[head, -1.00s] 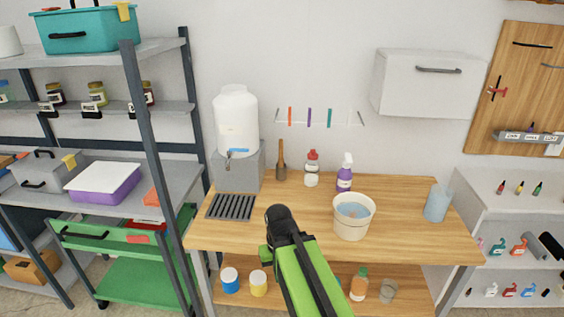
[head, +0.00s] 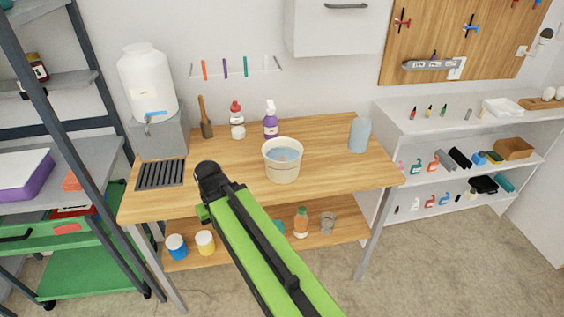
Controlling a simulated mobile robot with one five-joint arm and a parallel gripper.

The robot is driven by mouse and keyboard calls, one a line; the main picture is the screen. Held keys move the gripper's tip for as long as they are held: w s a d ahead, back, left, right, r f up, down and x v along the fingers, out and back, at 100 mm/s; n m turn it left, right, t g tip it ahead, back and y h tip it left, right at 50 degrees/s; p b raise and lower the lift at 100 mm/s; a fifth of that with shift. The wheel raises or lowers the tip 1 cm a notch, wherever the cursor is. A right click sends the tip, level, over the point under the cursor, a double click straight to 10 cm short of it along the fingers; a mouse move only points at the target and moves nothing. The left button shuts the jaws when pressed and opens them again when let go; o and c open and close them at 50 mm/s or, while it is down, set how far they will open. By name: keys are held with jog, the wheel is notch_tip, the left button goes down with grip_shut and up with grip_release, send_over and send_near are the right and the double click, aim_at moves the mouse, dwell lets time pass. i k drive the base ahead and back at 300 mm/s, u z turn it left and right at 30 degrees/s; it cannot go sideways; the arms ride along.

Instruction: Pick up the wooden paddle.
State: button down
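The wooden paddle (head: 206,117) is brown and stands upright at the back left of the wooden table (head: 330,165), between the dispenser's grey stand and a red-capped bottle. Its narrow handle points up and its wider part is at the bottom. My gripper (head: 207,176) is the dark end of my green arm, seen in front of the table's front left part. It is apart from the paddle in the picture, lower and nearer. Its fingers cannot be made out, so its opening is unclear.
A white dispenser (head: 147,85) on a grey stand (head: 160,138) is left of the paddle. A red-capped bottle (head: 237,120), a purple spray bottle (head: 270,120) and a white bucket (head: 282,162) stand to its right. A dark drain grate (head: 160,174) lies at front left.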

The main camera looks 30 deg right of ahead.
aim_at(204, 121)
jog(key=z, duration=0.65)
jog(key=k, duration=0.1)
jog(key=u, duration=2.4)
jog(key=i, duration=0.9)
jog(key=z, duration=1.5)
